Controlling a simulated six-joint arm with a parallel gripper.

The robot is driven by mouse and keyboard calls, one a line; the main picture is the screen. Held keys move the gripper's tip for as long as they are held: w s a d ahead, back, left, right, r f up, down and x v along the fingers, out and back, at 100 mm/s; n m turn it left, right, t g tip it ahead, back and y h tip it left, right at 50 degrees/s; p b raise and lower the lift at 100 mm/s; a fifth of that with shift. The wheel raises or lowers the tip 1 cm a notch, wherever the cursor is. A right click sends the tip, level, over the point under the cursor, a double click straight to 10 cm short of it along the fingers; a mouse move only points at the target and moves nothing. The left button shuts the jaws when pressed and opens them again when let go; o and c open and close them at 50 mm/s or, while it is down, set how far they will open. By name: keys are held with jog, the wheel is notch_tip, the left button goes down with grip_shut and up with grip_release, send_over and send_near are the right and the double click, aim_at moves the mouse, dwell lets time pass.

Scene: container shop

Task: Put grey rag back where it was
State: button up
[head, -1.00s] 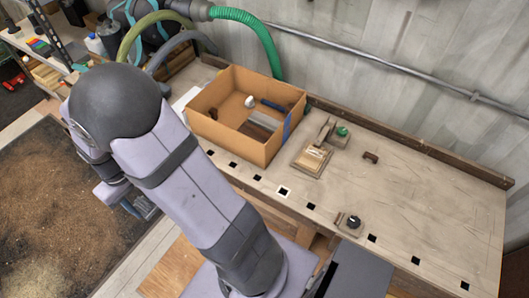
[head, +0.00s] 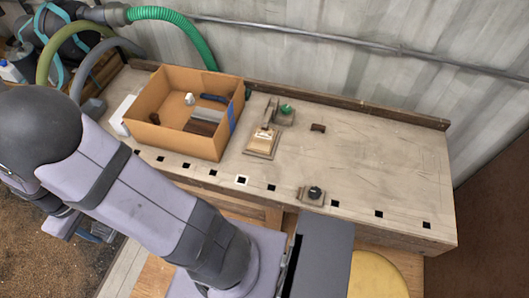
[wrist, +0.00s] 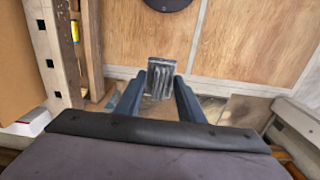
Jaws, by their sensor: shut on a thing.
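My gripper (wrist: 158,92) is shut on a grey, ridged, folded-looking thing, which I take to be the grey rag (wrist: 160,74), in the wrist view. The rag sticks out beyond the fingertips, in front of a wooden panel and above the floor. In the head view my arm hides the gripper and the rag. An open cardboard box (head: 182,142) stands on the workbench (head: 370,165). In it are a white item (head: 189,98), a dark blue tool (head: 214,98), a grey block (head: 208,115) and brown pieces (head: 200,127).
A wooden block tool (head: 262,142), a green-knobbed piece (head: 286,110), a small brown piece (head: 318,128) and a black-knobbed piece (head: 314,192) are on the bench. Its right side is mostly clear. A wooden panel (wrist: 240,40) faces the gripper.

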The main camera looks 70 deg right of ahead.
jog(key=s+d+f+m+b, duration=0.2)
jog(key=s+d+m, duration=0.15)
jog(key=d, duration=0.55)
jog(key=s+d+f+m+b, duration=0.25)
jog(key=s+d, duration=0.25)
jog(key=d, duration=0.5)
jog(key=s+d+f+m+b, duration=0.1)
jog(key=s+d+m, duration=0.35)
jog(key=d, duration=0.45)
jog(key=m+b, duration=0.5)
jog(key=m, duration=0.2)
send_over(292, 174)
jog(key=shift+f+p, duration=1)
jog(key=shift+f, duration=3.9)
